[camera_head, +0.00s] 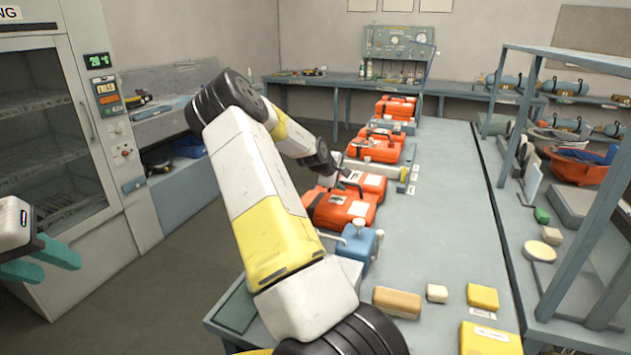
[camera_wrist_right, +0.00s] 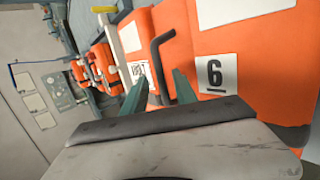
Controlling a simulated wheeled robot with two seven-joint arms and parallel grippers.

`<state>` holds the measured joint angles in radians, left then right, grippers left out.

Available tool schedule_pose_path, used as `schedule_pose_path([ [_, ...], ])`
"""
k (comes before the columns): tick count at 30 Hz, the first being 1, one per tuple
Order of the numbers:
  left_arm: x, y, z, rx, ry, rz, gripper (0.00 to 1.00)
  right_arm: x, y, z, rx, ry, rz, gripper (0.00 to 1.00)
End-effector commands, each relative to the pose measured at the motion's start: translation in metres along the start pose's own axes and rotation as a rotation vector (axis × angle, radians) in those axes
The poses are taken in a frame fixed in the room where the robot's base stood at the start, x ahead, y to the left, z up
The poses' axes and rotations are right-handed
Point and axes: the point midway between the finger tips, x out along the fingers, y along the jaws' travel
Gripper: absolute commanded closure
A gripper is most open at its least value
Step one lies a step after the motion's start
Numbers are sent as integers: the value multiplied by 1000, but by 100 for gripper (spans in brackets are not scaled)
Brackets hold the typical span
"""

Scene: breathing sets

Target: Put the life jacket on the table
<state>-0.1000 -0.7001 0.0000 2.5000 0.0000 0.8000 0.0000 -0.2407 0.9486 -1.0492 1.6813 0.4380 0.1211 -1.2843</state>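Several orange packs or cases stand in a row on the long grey table (camera_head: 455,200); I cannot tell which, if any, is the life jacket. The nearest orange case (camera_head: 343,209) has a white label. My right gripper (camera_head: 333,184) is at its far edge, partly hidden by its wrist. In the right wrist view, its two green fingers (camera_wrist_right: 160,92) are apart, close to an orange surface marked "6" (camera_wrist_right: 265,80). A dark bent handle (camera_wrist_right: 157,60) reaches down between them; contact is unclear. My left gripper (camera_head: 45,258) is at the far left, fingers apart and empty.
A blue device (camera_head: 358,243) stands just in front of the nearest case. Tan and yellow blocks (camera_head: 397,302) lie at the near edge. A shelf frame (camera_head: 545,130) rises on the right. The table's middle is clear. A glass-front cabinet (camera_head: 45,140) stands left.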

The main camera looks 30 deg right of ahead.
Motion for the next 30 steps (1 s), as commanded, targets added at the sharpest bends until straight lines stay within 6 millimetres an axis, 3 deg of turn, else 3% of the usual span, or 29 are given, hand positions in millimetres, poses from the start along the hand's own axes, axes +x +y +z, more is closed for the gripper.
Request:
schedule_pose_path([
  [3, 0, 0, 0, 0, 0, 0, 64, -29, 0, -2, -1, 4, 1, 66],
  [9, 0, 0, 0, 0, 0, 0, 64, -68, 0, -1, 0, 3, 1, 66],
  [17, 0, 0, 0, 0, 0, 0, 64, -91, -4, 1, 16, 7, -16, 66],
  [23, 0, 0, 0, 0, 0, 0, 64, -110, -46, 3, 197, 74, -193, 66],
  [26, 0, 0, 0, 0, 0, 0, 64, -136, -75, -3, 324, 131, -330, 66],
  [30, 0, 0, 0, 0, 0, 0, 64, -189, -106, -14, 468, 209, -508, 66],
])
